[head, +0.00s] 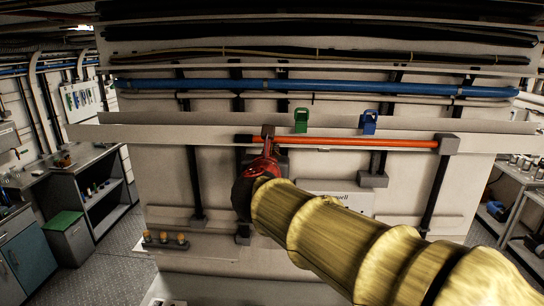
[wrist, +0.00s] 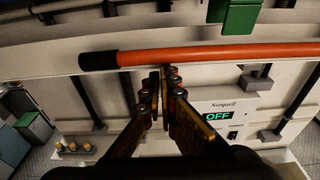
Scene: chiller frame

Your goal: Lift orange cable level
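The orange cable (head: 350,141) is a straight, bar-like length with a black left end, running almost level across the wall. In the wrist view the cable (wrist: 225,54) crosses the upper picture, its black end (wrist: 98,61) at left. My red-and-black gripper (head: 268,150) is at the cable's left part. In the wrist view my gripper (wrist: 160,82) points at the wall, its fingertips just under the cable's lower edge. A narrow gap shows between the fingers, and I see nothing held. Whether the tips touch the cable is unclear.
A grey bracket (head: 449,144) sits at the cable's right end. A green clip (head: 301,121) and a blue clip (head: 369,123) stand on the ledge above. A blue pipe (head: 290,86) runs higher up. A Norquell box (wrist: 218,115) reading OFF is below right.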

